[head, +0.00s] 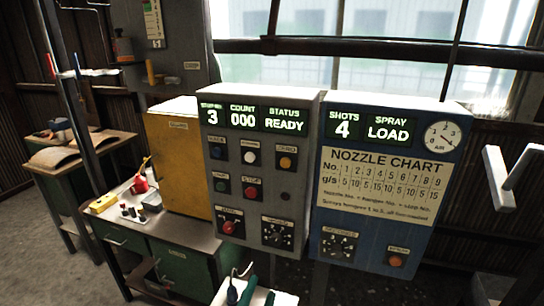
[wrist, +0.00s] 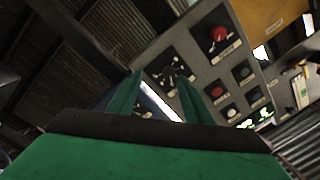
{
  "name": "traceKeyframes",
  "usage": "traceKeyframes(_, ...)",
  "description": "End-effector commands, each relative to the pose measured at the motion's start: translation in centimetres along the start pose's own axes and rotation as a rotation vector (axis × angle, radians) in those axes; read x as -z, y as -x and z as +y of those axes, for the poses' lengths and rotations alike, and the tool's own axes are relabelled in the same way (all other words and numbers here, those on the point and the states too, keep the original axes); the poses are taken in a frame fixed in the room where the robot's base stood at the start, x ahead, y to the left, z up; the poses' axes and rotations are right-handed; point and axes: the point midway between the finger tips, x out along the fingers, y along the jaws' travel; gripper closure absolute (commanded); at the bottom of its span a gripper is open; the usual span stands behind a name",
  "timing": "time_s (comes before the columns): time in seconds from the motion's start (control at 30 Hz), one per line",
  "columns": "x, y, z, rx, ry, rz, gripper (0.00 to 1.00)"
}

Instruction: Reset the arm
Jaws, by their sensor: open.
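My gripper (wrist: 157,90) shows in the wrist view with its two green fingers apart. I see nothing held between them. Beyond the fingertips is the grey control panel (wrist: 205,70), tilted in this view, with a black dial (wrist: 172,72) and a red knob (wrist: 217,34). In the head view my gripper (head: 241,291) is at the bottom edge, low in front of the grey panel (head: 268,190), and is partly cut off. The grey panel reads 3, count 000, status READY.
A blue cabinet (head: 375,250) with a nozzle chart stands right of the grey panel; its display reads shots 4, spray LOAD. A yellow cabinet (head: 176,165) and a green bench (head: 122,234) with small items are left. A white bracket (head: 505,175) is far right.

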Motion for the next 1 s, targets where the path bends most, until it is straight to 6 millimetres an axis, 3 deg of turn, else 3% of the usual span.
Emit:
traceKeyframes(0.03,-0.8,1.0,1.8,-0.003,0.052,-0.032,0.54)
traceKeyframes(0.2,-3.1,4.8,6.2,0.026,0.232,-0.142,0.54)
traceKeyframes(0.5,-5.1,13.2,12.3,0.089,0.472,-0.289,0.54)
traceKeyframes(0.77,-4.8,21.2,15.5,0.136,0.626,-0.357,0.54)
traceKeyframes(1.0,-2.7,28.1,16.9,0.148,0.743,-0.37,0.54)
